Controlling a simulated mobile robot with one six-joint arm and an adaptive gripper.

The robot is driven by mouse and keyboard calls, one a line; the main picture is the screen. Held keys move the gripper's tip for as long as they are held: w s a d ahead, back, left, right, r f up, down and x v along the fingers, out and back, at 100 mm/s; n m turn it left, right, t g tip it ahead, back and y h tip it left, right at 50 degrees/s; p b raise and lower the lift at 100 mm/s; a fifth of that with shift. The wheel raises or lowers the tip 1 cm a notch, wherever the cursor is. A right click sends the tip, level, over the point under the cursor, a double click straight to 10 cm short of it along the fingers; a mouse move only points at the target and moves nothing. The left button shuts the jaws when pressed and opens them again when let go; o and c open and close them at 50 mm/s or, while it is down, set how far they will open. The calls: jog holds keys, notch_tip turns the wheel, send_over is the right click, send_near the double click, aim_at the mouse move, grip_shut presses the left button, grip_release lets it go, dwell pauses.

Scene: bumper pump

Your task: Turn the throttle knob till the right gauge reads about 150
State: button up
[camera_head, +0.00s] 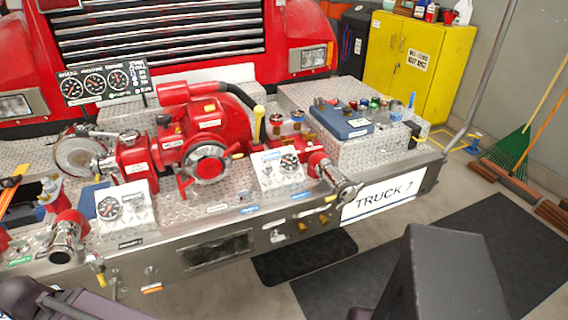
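A black panel (75,101) at the upper left carries three round dials in a row; its right dial (117,79) has a needle, but the reading is too small to tell. A white box with a dial (289,162) stands on the right of the pump deck. Another white box with a dial (108,207) stands on the left. Between them is the red pump (208,125) with a round silver hub. I cannot tell which control is the throttle knob. My gripper is not in view.
The diamond-plate bumper deck (222,193) holds red outlets with silver caps (66,236) and a yellow-tipped lever (259,122). A blue case (342,120) with small coloured items sits to the right. Floor with a dark mat (500,235) is open in front. A yellow cabinet (418,65) stands behind.

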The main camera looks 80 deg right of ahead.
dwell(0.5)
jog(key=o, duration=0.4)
